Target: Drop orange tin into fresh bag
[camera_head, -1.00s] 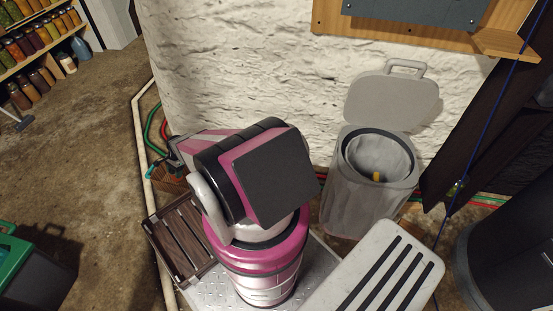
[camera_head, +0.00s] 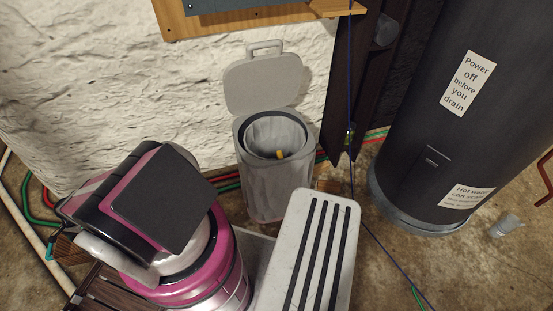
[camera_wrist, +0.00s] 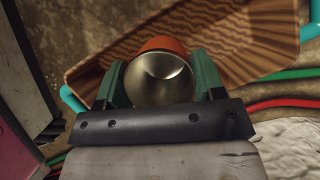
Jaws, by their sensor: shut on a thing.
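My gripper (camera_wrist: 159,76) is shut on the orange tin (camera_wrist: 164,44) in the wrist view. The tin shows an orange side and a round bare-metal end between the two green fingers. In the head view my own arm hides the gripper and the tin. A grey bin (camera_head: 262,185) stands against the white wall with its lid (camera_head: 262,82) raised. A pale grey bag (camera_head: 268,132) lines its round opening, and a small yellow thing (camera_head: 281,154) shows inside. The bin is to the right of my arm, apart from it.
A brown wood-patterned container (camera_wrist: 250,40) with teal handles lies behind the tin in the wrist view. A dark tank (camera_head: 430,120) stands right of the bin. A blue cord (camera_head: 351,110) hangs between them. A clear cup (camera_head: 503,226) lies on the floor at the right.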

